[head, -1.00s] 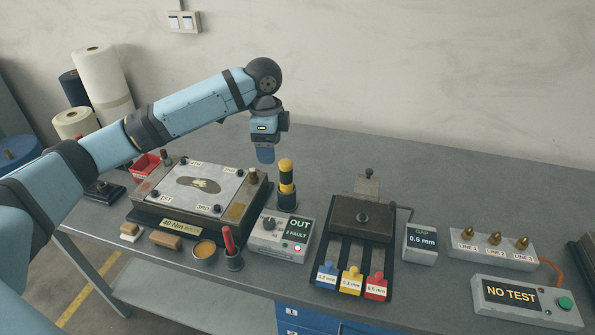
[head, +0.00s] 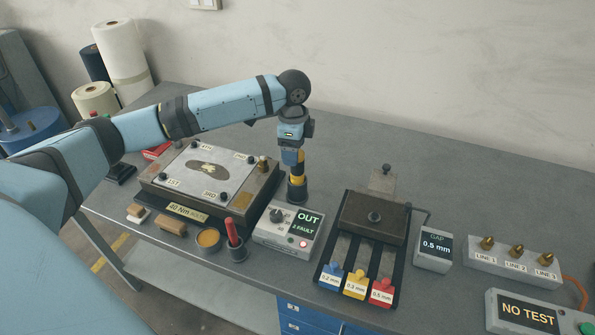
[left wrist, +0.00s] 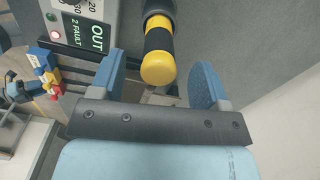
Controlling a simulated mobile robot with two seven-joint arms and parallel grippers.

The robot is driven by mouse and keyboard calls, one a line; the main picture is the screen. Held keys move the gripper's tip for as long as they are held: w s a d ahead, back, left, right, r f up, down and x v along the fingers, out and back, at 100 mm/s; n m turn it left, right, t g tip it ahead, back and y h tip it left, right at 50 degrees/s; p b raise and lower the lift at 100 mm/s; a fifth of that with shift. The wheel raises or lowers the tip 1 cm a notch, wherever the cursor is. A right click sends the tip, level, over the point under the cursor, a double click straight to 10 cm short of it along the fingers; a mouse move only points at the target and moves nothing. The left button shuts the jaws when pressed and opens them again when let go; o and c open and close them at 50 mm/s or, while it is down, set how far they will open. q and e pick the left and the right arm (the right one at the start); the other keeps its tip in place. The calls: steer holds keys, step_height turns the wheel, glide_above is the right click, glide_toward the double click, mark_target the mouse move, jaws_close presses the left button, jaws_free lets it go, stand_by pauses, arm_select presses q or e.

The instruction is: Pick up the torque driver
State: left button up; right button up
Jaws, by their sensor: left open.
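The torque driver has a yellow and black handle and stands upright in a dark round holder (head: 297,193). In the head view its yellow part (head: 298,180) shows just below my left gripper (head: 292,158), which covers its top. In the left wrist view the driver's handle (left wrist: 158,62) points towards the camera, between the two blue fingers of my left gripper (left wrist: 160,68). The fingers are open, with a gap on each side of the handle. My right gripper is in neither view.
The OUT / 2 FAULT box (head: 290,231) stands just in front of the holder. The 40 Nm plate fixture (head: 205,180) is close on the left, and the gauge block with coloured tabs (head: 372,217) is on the right. The bench behind is clear.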

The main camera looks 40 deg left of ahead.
arm_select(q)
steer(key=f, duration=0.5)
steer(key=shift+w+d, duration=0.15)
steer(key=shift+d, duration=0.25)
steer(key=shift+r, duration=0.1)
steer(key=c, duration=1.1)
step_height(320, 180, up, 20)
